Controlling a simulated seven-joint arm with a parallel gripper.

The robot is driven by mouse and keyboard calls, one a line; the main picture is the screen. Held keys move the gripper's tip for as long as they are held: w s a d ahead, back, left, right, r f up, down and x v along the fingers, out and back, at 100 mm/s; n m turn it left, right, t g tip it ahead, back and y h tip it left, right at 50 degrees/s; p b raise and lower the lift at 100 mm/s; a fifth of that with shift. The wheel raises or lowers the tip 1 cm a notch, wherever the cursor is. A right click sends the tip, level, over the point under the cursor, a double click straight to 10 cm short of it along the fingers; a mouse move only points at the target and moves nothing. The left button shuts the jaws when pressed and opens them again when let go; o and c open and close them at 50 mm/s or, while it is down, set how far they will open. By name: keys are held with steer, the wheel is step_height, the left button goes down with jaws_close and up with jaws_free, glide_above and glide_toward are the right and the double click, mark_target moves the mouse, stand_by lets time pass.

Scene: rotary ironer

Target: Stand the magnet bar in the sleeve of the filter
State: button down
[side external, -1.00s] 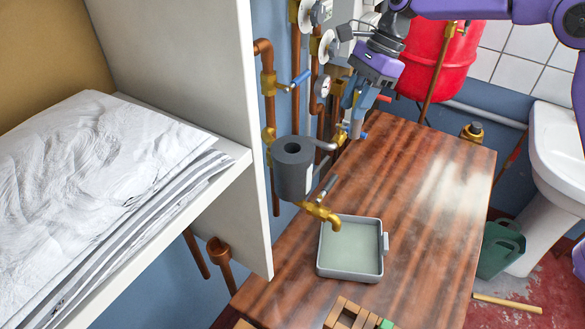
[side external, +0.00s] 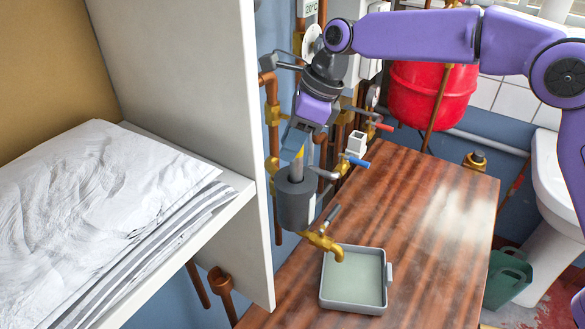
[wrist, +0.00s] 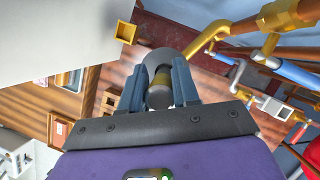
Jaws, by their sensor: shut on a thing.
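The filter (side external: 296,207) is a dark grey cylinder above the brass tap, with a round opening on top. It also shows partly behind my fingers in the wrist view (wrist: 158,60). My gripper (side external: 294,152) is directly above the filter, pointing down, and is shut on the magnet bar (side external: 297,170), a grey rod with a yellow band. The bar is upright or nearly so, and its lower end meets the filter's top opening. I cannot tell how deep it is in the sleeve. In the wrist view the bar (wrist: 159,95) lies between the two blue-grey fingers.
A brass tap (side external: 322,243) sits below the filter, over a grey tray (side external: 354,279) on the wooden table (side external: 430,220). A white cabinet side (side external: 240,120) stands close on the left, with a folded white sheet (side external: 100,205) on its shelf. Pipes and valves crowd behind.

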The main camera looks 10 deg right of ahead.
mark_target(292, 180)
steer(key=shift+f, duration=2.55)
steer(key=shift+f, duration=0.1)
steer(key=c, duration=0.8)
jaws_free()
steer(key=v, duration=1.2)
